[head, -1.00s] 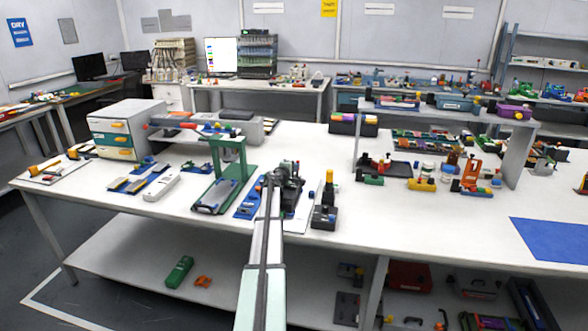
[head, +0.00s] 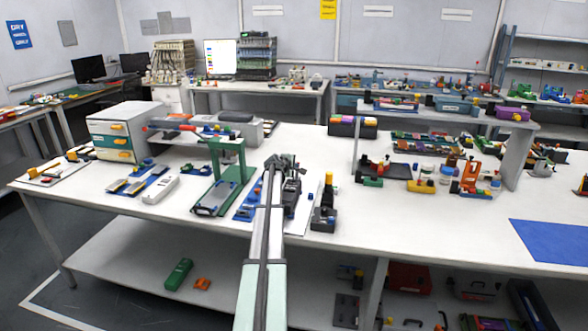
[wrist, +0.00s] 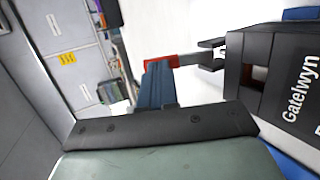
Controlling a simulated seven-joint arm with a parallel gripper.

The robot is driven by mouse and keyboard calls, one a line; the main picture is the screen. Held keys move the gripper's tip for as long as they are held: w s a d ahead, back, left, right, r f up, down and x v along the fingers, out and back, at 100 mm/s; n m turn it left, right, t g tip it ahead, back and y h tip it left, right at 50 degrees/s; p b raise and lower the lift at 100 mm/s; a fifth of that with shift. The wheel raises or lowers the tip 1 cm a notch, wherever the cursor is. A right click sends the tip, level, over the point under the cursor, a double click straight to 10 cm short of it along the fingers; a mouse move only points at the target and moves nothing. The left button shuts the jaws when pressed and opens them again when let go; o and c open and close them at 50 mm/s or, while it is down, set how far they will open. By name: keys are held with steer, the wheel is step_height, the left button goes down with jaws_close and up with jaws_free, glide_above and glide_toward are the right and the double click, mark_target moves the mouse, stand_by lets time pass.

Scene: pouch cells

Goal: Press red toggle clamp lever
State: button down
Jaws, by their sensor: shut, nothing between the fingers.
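In the wrist view, the red lever grip (wrist: 162,61) of the toggle clamp lies across the tips of my gripper (wrist: 156,84). Its dark metal arm runs right to a bracket on a black block (wrist: 285,75) marked "Gatelwyn". My gripper's blue fingers are shut with nothing between them. Their tips meet or overlap the red grip; I cannot tell whether they touch. In the head view, my gripper (head: 281,162) is above the far end of the black fixture (head: 291,192); the lever cannot be made out there, hidden or too small.
A green stand (head: 232,172) is close on the left, with a blue plate (head: 247,205) between. A black piece with a yellow top (head: 327,196) stands close on the right. A low shelf unit (head: 512,165) is farther right. The front of the white bench (head: 420,232) is clear.

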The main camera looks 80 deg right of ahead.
steer(key=d+y, duration=0.3)
steer(key=shift+y, duration=0.3)
steer(key=d+y, duration=0.1)
steer(key=y, duration=0.1)
steer(key=d+f+y, duration=0.1)
steer(key=shift+d+n+t+y, duration=0.1)
steer(key=shift+n+t+y, duration=0.2)
steer(key=shift+n+y, duration=0.1)
steer(key=y, duration=0.1)
steer(key=d+f+y, duration=0.1)
steer(key=shift+y, duration=0.3)
steer(key=shift+f, duration=0.15)
steer(key=shift+d+f, duration=0.3)
steer(key=shift+f, duration=0.3)
steer(key=d+v, duration=0.2)
steer(key=v, duration=1.2)
steer(key=shift+d+r, duration=0.3)
steer(key=shift+d, duration=0.1)
